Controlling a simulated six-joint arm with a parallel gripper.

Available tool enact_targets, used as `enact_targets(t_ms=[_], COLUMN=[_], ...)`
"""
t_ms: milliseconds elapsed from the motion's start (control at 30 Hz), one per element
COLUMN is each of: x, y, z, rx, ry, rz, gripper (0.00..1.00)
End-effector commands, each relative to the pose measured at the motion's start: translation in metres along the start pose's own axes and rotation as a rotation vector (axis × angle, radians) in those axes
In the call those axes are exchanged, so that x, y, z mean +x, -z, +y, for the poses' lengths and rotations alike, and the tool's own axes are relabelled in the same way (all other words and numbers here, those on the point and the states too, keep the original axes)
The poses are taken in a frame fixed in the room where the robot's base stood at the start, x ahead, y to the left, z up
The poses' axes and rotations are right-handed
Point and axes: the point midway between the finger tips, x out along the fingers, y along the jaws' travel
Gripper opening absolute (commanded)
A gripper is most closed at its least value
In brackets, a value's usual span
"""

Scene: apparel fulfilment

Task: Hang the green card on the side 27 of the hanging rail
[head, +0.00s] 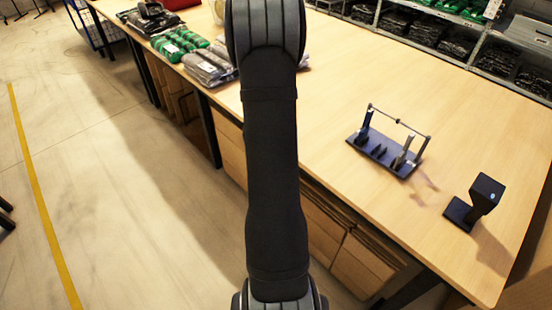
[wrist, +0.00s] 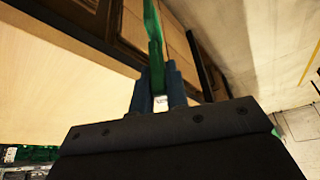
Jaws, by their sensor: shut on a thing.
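My gripper (wrist: 159,88) shows in the wrist view with its two blue fingers shut on the green card (wrist: 154,40). The card looks thin and edge-on, and stretches away past the fingertips. In the head view my arm fills the middle of the picture, and neither the gripper nor the card can be made out. The hanging rail (head: 399,121) is a thin bar between two posts on a dark base, standing on the table at the right of the head view. I cannot read any number on it. The held card is apart from it.
A dark stand-like device (head: 475,200) sits right of the rail near the table's edge. Packed garments (head: 205,66) lie at the back left of the table (head: 350,70). Shelves with bins (head: 440,35) stand behind. The tabletop between is clear.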

Motion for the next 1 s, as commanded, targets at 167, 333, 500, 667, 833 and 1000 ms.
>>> enact_targets(t_ms=[167, 333, 500, 667, 833, 1000], x=[-0.002, -0.009, -0.024, -0.043, -0.072, -0.110], y=[0.045, 0.083, 0.123, 0.144, 0.157, 0.160], z=[-0.030, -0.020, 0.010, 0.067, 0.141, 0.217], rx=[-0.126, -0.136, -0.094, 0.026, 0.190, 0.363], ry=[0.051, 0.055, 0.036, -0.015, -0.082, -0.154], rz=[0.004, 0.004, 0.004, 0.003, 0.004, 0.004], gripper=[0.00, 0.00, 0.00, 0.00, 0.00, 0.00])
